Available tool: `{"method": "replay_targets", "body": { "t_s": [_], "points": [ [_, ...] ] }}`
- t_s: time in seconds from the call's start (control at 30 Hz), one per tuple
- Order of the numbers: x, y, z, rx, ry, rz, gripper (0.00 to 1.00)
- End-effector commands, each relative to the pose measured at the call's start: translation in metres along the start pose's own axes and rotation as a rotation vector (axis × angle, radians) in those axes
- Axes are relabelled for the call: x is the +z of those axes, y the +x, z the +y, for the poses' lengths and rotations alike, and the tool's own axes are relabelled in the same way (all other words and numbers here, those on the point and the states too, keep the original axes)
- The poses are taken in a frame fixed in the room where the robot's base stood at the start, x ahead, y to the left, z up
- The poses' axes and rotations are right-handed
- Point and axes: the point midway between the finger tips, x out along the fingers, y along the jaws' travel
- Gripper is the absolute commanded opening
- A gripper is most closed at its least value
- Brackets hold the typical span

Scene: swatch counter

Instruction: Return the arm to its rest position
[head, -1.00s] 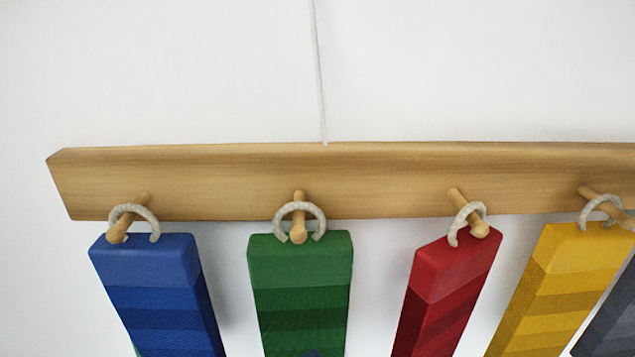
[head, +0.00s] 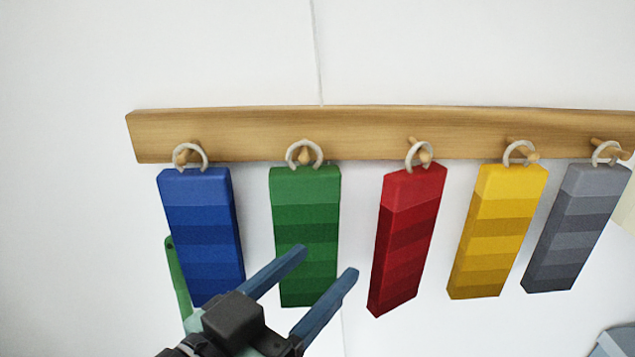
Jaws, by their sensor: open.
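My gripper (head: 326,277) shows at the bottom of the head view, its two blue fingers spread apart with nothing between them. One finger overlaps the lower part of the green swatch (head: 305,215) in the picture; I cannot tell how far in front of it the finger is. The other fingertip lies between the green and red swatches in the picture.
A wooden rail (head: 370,133) spans the white wall. From its pegs hang, by loops, a blue swatch (head: 200,230), the green one, a red swatch (head: 407,235), a yellow swatch (head: 497,230) and a grey swatch (head: 577,225). A blue-grey object (head: 615,342) shows at lower right.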

Motion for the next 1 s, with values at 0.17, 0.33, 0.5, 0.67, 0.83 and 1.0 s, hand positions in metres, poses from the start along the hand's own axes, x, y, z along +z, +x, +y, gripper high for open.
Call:
{"method": "replay_targets", "body": {
  "t_s": [0.17,0.33,0.5,0.67,0.83,1.0],
  "points": [
    [-0.075,0.022,-0.017,-0.24,0.059,0.158,0.66],
    [-0.166,0.01,-0.01,-0.431,0.134,0.421,0.66],
    [-0.235,-0.021,0.017,-0.53,0.204,0.675,0.66],
    [-0.264,-0.041,0.035,-0.563,0.24,0.801,0.66],
    [-0.269,-0.045,0.038,-0.571,0.247,0.825,0.66],
    [-0.268,-0.045,0.037,-0.571,0.247,0.822,0.66]
  ]
}}
